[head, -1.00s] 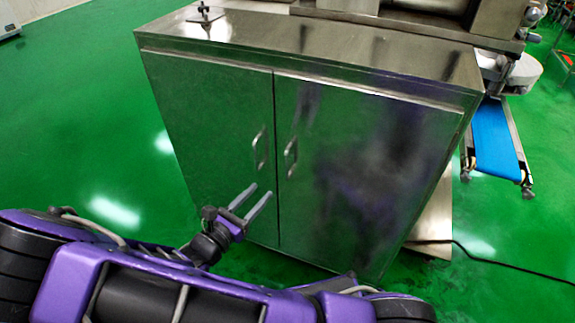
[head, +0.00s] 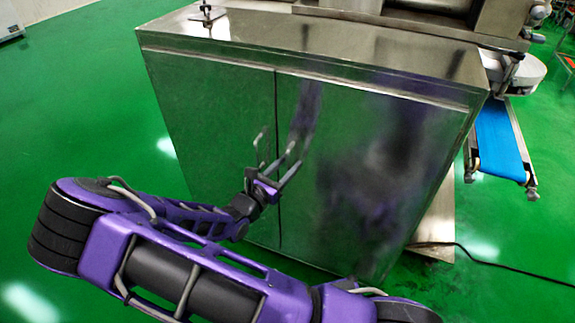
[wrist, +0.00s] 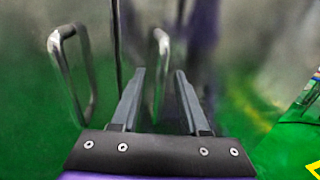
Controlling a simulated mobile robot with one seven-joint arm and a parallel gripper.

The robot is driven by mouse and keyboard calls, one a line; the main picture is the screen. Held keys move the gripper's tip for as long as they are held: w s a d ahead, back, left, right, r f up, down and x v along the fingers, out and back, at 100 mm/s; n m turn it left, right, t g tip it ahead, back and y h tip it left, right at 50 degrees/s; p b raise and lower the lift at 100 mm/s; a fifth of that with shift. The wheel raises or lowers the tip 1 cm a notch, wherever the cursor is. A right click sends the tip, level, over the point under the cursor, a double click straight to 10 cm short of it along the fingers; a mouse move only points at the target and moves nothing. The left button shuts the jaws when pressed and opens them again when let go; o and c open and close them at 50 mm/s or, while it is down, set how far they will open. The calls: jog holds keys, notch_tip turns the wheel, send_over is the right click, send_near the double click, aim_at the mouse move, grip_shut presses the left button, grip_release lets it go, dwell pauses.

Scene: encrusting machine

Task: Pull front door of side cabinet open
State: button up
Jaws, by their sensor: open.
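The side cabinet (head: 400,62) is a shiny metal box with two front doors, and both look closed. The left door (head: 205,110) has a bar handle (head: 261,146) near the centre seam. The right door (head: 350,120) has a matching handle just right of the seam, largely overlapped by my fingers in the head view. My gripper (head: 291,161) is open, its fingers pointing at the right door's handle. In the wrist view, that handle (wrist: 161,42) appears between the fingertips; I cannot tell whether they touch it. The left handle (wrist: 66,65) stands left of the fingers.
A machine (head: 410,15) stands on and behind the cabinet top. A blue conveyor (head: 498,140) is at the right, and a black cable (head: 490,262) runs over the floor there. The green floor (head: 90,100) left of the cabinet is clear.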

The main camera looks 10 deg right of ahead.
grip_shut()
dwell(1.3)
